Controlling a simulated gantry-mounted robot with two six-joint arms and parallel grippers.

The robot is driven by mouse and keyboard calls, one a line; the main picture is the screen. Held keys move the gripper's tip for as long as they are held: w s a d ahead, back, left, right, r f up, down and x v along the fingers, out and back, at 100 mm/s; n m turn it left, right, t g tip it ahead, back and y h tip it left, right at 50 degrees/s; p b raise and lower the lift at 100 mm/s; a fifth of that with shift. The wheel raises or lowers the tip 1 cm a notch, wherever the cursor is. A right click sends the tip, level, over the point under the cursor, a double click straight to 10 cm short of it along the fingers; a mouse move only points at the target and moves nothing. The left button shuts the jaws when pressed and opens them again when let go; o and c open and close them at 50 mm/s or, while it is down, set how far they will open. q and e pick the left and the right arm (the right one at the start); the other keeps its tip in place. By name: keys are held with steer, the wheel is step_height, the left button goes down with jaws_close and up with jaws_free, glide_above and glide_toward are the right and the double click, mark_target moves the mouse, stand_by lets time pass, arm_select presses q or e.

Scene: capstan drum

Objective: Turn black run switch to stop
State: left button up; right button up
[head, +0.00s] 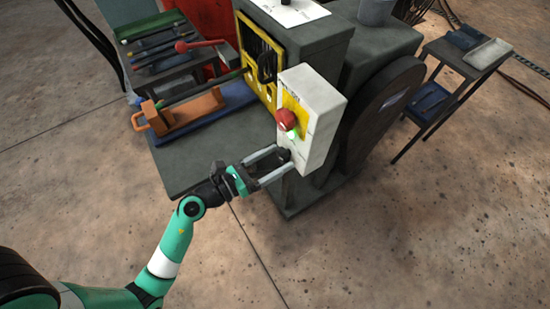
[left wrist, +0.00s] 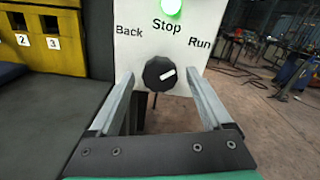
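The black run switch (left wrist: 159,73) is a round knob low on the white control box (left wrist: 195,78), under the labels Back, Stop and Run. Its white pointer line slants to the upper right, toward Run. In the head view the switch (head: 284,154) is a small dark spot at the box's lower front. My left gripper (head: 276,162) is open, with its fingers at the box front. In the left wrist view its two fingers (left wrist: 161,88) stand apart to either side of the knob, with gaps visible; I cannot tell whether the tips touch the box. My right gripper is out of view.
A red button (head: 286,119) and a lit green lamp (left wrist: 171,7) sit above the switch. A yellow numbered panel (head: 260,57) stands left of the box. An orange tool (head: 190,112) lies on the bench at left. The floor in front is clear.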

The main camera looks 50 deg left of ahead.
arm_select(q)
jaws_close()
steer(key=shift+r+n+p, duration=0.2)
steer(key=shift+n+p, duration=0.4)
steer(key=shift+p, duration=0.4)
steer(key=n+p, duration=0.4)
steer(key=shift+p, duration=0.35)
steer(key=shift+n+p, duration=1)
steer(key=shift+n, duration=0.2)
steer(key=shift+f+n+p, duration=0.15)
steer(key=shift+n+p, duration=0.65)
steer(key=shift+n, duration=0.3)
